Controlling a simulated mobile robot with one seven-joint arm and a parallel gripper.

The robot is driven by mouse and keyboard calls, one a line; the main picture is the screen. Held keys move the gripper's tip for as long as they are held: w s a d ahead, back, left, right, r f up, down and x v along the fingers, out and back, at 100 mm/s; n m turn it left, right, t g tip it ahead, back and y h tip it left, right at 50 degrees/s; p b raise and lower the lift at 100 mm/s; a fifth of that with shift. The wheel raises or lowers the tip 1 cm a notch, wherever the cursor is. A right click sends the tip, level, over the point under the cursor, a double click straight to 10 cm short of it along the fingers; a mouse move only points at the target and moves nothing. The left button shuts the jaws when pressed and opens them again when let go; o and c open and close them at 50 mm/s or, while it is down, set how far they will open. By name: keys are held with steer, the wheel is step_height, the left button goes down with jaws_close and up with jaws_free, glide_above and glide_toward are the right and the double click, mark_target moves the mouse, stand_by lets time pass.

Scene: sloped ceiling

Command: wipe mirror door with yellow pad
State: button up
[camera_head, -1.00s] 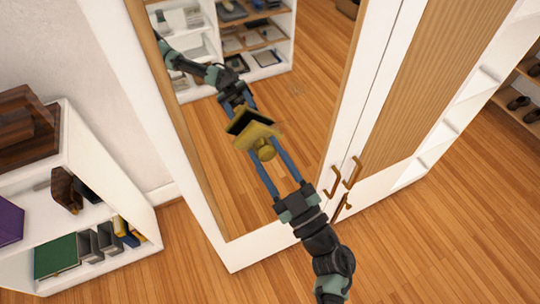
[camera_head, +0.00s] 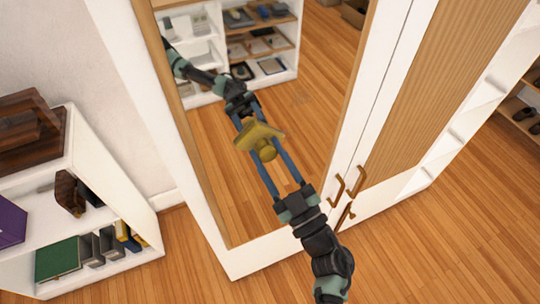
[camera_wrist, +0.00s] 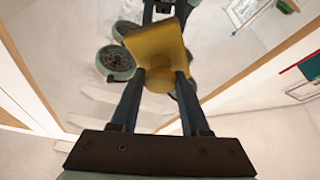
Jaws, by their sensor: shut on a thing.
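The mirror door (camera_head: 222,185) fills the middle of the head view and reflects the wooden floor, a shelf and my own arm. My gripper (camera_head: 264,158) is in front of it, its two blue fingers shut on the round knob of the yellow pad (camera_head: 257,132). The pad's dark face is not visible, and the pad lies against or very near the glass; I cannot tell which. In the wrist view, the pad (camera_wrist: 160,50) sits beyond my fingertips (camera_wrist: 160,80). A faint smudge (camera_head: 301,97) shows on the mirror, right of the pad.
Brass handles (camera_head: 338,190) stick out at the door's lower right, close to my arm. A white shelf (camera_head: 90,240) with books and boxes stands at the left. A wood-panelled door (camera_head: 430,90) is to the right. Open floor (camera_head: 420,260) lies at the lower right.

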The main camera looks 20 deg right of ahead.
mark_target(258, 128)
steer(key=shift+d, duration=1.9)
steer(key=shift+w+d+b, duration=0.2)
steer(key=shift+d+b, duration=0.85)
steer(key=shift+d, duration=2.85)
step_height(258, 128, up, 4)
steer(key=p, duration=0.3)
steer(key=shift+a+f, duration=0.1)
steer(key=shift+f, duration=0.15)
steer(key=shift+s+a+f+p, duration=0.1)
steer(key=shift+a+p, duration=0.85)
steer(key=shift+a, duration=1.05)
steer(key=shift+s+a+f+p, duration=0.1)
steer(key=shift+a+p, duration=0.8)
steer(key=shift+a, duration=1.1)
steer(key=shift+a+r+p, duration=0.1)
steer(key=shift+a+p, duration=0.3)
steer(key=shift+a, duration=1.4)
step_height(258, 128, up, 3)
steer(key=p, duration=0.3)
steer(key=shift+r, duration=0.2)
steer(key=shift+d+f+b, duration=0.15)
steer(key=shift+d+b, duration=0.05)
steer(key=shift+d, duration=1)
steer(key=shift+d+f+b, duration=0.1)
steer(key=shift+d+b, duration=0.1)
steer(key=shift+d, duration=0.95)
steer(key=shift+w+d+b, duration=0.2)
steer(key=shift+d+b, duration=1.1)
steer(key=shift+d, duration=2.25)
